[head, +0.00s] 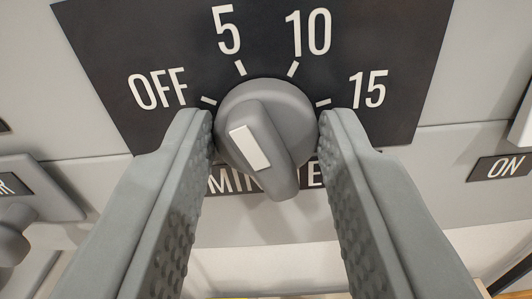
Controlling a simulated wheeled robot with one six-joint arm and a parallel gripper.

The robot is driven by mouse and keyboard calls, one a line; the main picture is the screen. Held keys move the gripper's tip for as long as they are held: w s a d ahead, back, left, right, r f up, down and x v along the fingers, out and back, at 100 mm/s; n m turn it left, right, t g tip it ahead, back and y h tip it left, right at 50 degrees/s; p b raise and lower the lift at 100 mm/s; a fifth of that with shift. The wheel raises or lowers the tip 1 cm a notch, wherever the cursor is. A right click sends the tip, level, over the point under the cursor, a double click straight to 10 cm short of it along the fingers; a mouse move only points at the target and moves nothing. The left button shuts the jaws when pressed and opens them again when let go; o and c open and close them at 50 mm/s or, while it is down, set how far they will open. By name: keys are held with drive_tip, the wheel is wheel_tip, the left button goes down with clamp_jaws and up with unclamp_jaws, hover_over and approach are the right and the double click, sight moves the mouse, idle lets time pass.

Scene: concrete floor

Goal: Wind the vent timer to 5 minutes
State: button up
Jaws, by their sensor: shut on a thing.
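The vent timer is a grey round knob (292,103) with a raised grip bar on a black dial plate (110,40). The plate is marked OFF, 5, 10 and 15, with white ticks. The bar's white mark (249,147) lies on its upper-left part. The bar slants up and left, roughly in line with the 5 tick (240,68). My gripper (265,130) is shut on the knob, with one ribbed finger against its left side and one against its right. The bar's lower end covers part of the word MINUTES below.
A grey panel surrounds the plate. Another control (14,235) sticks out at the lower left, with a cut-off label above it. A black ON label (503,168) and part of a white switch (522,125) are at the right edge.

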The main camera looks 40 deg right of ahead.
drive_tip(key=o, duration=1)
drive_tip(key=shift+c, duration=0.2)
drive_tip(key=v, duration=1.7)
drive_tip(key=shift+a, duration=0.25)
drive_tip(key=shift+s, duration=0.1)
